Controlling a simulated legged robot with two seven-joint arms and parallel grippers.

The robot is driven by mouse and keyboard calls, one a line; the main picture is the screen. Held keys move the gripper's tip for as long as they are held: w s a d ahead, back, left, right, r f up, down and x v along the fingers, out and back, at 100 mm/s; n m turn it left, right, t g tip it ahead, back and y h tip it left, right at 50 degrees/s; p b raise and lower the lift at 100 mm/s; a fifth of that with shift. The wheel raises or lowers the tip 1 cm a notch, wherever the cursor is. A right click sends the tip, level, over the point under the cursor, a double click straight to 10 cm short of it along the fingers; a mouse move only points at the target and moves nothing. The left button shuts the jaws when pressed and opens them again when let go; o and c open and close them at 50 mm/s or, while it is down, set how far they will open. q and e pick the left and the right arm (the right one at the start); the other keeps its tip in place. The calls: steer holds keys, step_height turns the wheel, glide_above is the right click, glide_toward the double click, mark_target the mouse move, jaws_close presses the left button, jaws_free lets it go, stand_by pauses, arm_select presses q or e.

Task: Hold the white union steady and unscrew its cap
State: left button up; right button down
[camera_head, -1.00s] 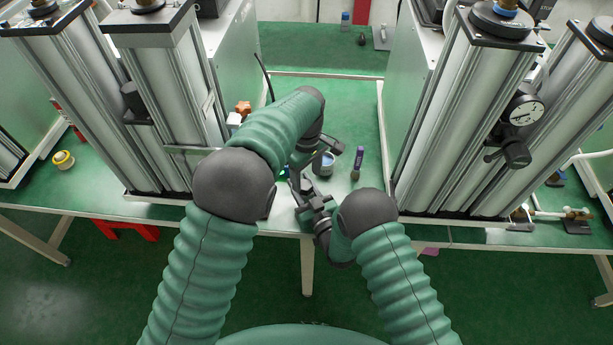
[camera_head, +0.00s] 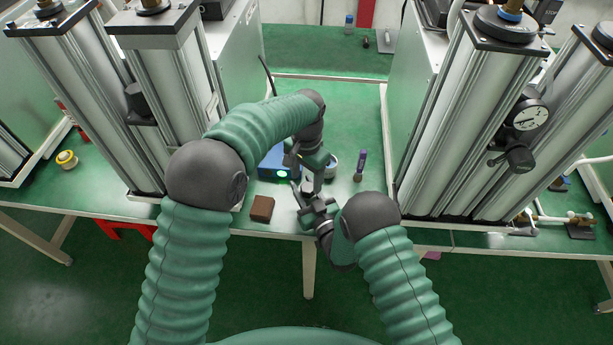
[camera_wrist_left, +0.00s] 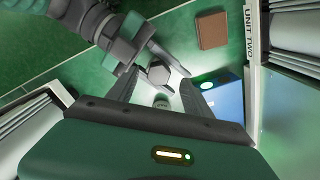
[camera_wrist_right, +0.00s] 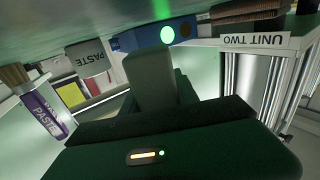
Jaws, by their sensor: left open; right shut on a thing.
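The union shows small and pale in the head view, between my grippers. In the left wrist view its grey-white hexagonal end (camera_wrist_left: 158,75) faces up between the jaws. In the right wrist view its pale body (camera_wrist_right: 150,72) stands out from my right gripper. My right gripper (camera_head: 306,203) is shut on the union, and its fingers show at the upper left of the left wrist view. My left gripper (camera_wrist_left: 158,92) is open, pointing down over the union, one finger on each side. I cannot tell whether its fingers touch it. The cap's thread is not visible.
A blue box (camera_head: 270,162) with a green light stands behind, left of the grippers. A brown block (camera_head: 262,208) lies near the front edge. A paste jar (camera_head: 333,165) and purple paste brush (camera_head: 361,164) stand to the right. Tall metal columns (camera_head: 165,100) flank the bench.

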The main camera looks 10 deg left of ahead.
mark_target(307, 188)
arm_select(q)
steer(key=shift+f, duration=1.75)
